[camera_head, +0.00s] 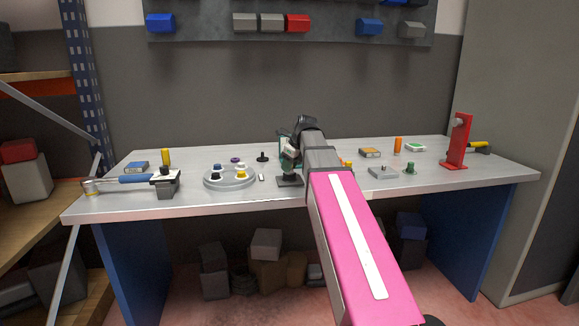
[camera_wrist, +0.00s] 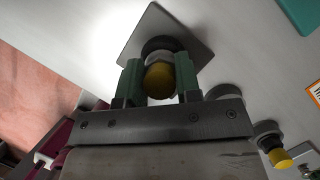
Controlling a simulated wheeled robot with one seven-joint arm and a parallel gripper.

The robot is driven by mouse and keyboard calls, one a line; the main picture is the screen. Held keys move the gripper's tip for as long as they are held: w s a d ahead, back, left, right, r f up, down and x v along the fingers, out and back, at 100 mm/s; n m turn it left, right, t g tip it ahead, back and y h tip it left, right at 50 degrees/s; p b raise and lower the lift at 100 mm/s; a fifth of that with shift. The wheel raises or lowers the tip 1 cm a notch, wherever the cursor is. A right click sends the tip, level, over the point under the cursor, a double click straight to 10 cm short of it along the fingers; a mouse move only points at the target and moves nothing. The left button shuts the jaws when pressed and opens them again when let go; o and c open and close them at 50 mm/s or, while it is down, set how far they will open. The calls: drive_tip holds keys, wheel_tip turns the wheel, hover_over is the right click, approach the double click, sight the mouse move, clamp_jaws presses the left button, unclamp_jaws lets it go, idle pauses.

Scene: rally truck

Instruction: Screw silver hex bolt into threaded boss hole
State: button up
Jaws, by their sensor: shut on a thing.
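My gripper (camera_wrist: 158,82) points down and is shut, its two green fingers on either side of a piece with a rounded yellow end and a silver collar (camera_wrist: 160,59). I take this piece for the silver hex bolt. Directly beyond it is a dark round boss (camera_wrist: 160,43) on a grey square plate (camera_wrist: 185,28). In the head view my gripper (camera_head: 290,163) is above the dark base plate (camera_head: 290,182) near the bench's middle. The bolt looks lined up with the boss. The hole is hidden, and I cannot tell how deep the bolt sits.
A round grey tray (camera_head: 228,184) with blue and yellow knobs stands to the left. A clamp-like block (camera_head: 166,188) is farther left. A small silver plate (camera_head: 383,173), a green knob (camera_head: 411,168) and a red stand (camera_head: 459,140) are to the right. The bench's front edge is clear.

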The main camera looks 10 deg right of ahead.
drive_tip(key=shift+m+t+h, duration=0.3)
drive_tip(key=shift+m, duration=0.5)
drive_tip(key=shift+m, duration=0.9)
drive_tip(key=shift+h, duration=0.3)
drive_tip(key=shift+m+t, duration=0.4)
drive_tip(key=shift+m, duration=0.5)
drive_tip(key=shift+h, duration=0.3)
drive_tip(key=shift+m, duration=0.8)
